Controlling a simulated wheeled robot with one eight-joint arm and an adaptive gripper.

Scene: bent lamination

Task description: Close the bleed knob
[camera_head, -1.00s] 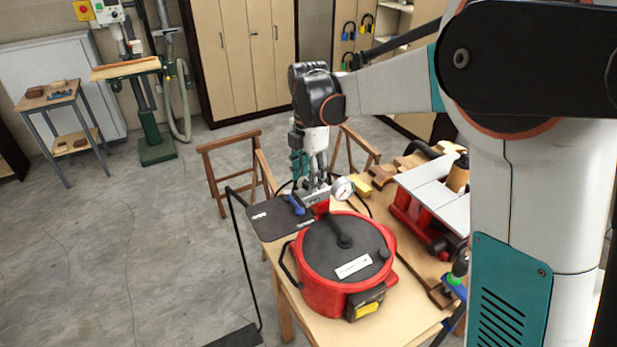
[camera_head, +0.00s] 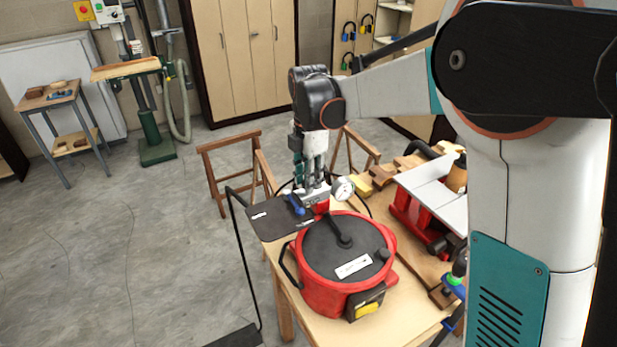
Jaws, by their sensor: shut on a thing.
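A grey valve block with a blue lever (camera_head: 296,204) and a round white pressure gauge (camera_head: 342,189) stands at the far end of the wooden table, behind a red pressure pot (camera_head: 330,262) with a dark lid. My gripper (camera_head: 313,186) points down onto the top of the block, just left of the gauge. Its fingers are shut on a small part there, at the place of the bleed knob. The knob itself is hidden between the fingers and too small to make out. A red part (camera_head: 321,206) shows below the block, by the pot's rim.
A dark mat (camera_head: 268,222) lies left of the block. A red machine with a pale top (camera_head: 436,192), wood pieces (camera_head: 383,177) and a clamp (camera_head: 453,290) crowd the table's right side. Sawhorses (camera_head: 233,168) stand behind it.

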